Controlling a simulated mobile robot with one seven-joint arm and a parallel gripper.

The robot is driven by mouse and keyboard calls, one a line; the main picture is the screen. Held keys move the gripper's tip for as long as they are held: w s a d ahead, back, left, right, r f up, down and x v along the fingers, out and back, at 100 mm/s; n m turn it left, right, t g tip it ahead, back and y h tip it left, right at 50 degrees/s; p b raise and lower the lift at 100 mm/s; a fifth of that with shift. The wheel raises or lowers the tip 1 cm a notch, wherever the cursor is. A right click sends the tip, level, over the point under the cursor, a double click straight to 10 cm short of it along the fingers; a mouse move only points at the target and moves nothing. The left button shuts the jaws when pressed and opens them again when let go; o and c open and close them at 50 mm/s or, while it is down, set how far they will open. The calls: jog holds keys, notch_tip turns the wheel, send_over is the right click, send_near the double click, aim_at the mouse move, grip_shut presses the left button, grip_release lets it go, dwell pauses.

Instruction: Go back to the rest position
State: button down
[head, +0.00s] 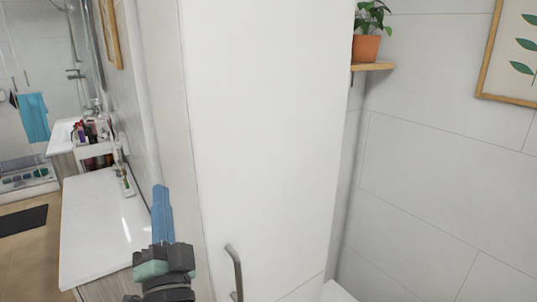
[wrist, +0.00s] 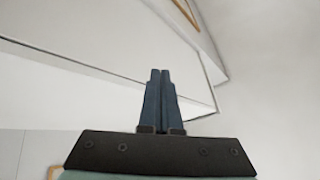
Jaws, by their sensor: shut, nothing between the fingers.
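My gripper (head: 160,190) points upward in the lower left of the head view, in front of the edge of a tall white cabinet. Its blue fingers are together with nothing between them. In the wrist view my gripper (wrist: 160,72) also shows its two dark blue fingers side by side and empty. Pale surfaces lie beyond the fingertips there.
The tall white cabinet (head: 265,120) with a metal handle (head: 235,270) fills the middle. A white counter (head: 100,225) lies left of my gripper. A cart with bottles (head: 95,140) stands farther back. A potted plant (head: 366,48) sits on a wall shelf at right.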

jog(key=s+d+r+n+t, duration=0.1)
jog(key=s+d+r+n, duration=0.3)
jog(key=r, duration=0.5)
jog(key=s+d+r+n+t, duration=0.1)
jog(key=s+d+r+n, duration=0.25)
jog(key=r, duration=0.55)
jog(key=s+d+r+t+h, duration=0.2)
jog(key=s+d+r+h, duration=0.5)
jog(key=s+d+r, duration=0.2)
jog(key=shift+d+t, duration=0.3)
jog(key=shift+d, duration=0.05)
